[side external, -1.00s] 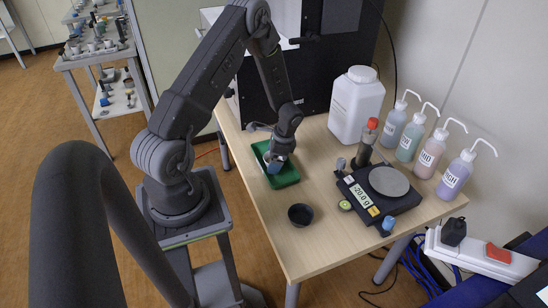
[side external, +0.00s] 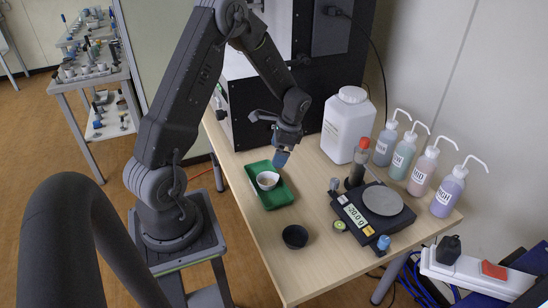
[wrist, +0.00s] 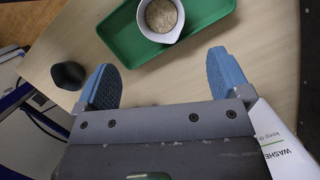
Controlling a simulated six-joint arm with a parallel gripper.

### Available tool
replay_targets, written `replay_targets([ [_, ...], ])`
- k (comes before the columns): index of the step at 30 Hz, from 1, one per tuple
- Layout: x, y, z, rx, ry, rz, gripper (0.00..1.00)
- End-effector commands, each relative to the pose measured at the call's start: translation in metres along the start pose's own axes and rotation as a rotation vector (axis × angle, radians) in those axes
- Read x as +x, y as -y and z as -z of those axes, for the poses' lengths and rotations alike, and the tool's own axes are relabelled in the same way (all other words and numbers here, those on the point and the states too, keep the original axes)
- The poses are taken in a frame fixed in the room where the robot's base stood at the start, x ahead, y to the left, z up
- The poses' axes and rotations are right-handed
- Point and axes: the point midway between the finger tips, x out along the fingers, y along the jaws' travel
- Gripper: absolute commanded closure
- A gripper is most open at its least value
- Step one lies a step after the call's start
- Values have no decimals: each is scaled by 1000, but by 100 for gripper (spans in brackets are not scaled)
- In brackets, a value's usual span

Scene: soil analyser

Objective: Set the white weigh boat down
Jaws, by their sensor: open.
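The white weigh boat (side external: 267,180) sits on the green tray (side external: 276,199), with brownish granular material inside. In the wrist view the weigh boat (wrist: 160,18) lies at the top, on the green tray (wrist: 137,50), ahead of the fingers and between their lines. My gripper (side external: 281,160) is open and empty, above and just beyond the tray in the side view, apart from the boat. Its two blue fingertips (wrist: 165,80) stand wide apart in the wrist view, with bare table between them.
A black cup (side external: 295,237) stands in front of the tray. A balance (side external: 370,212) with a round pan, a red-capped tube (side external: 359,162), a large white jug (side external: 348,125) and several wash bottles (side external: 402,156) stand to the right. The table's front is clear.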

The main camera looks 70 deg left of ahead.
Motion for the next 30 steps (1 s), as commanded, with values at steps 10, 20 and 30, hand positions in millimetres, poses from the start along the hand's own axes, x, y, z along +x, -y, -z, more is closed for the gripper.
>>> replay_targets([
  [10, -113, -66, -2, -136, -190, 117, 5],
  [20, -200, -180, -44, -297, -502, 144, 5],
  [30, -218, -258, -92, -387, -750, 57, 5],
])
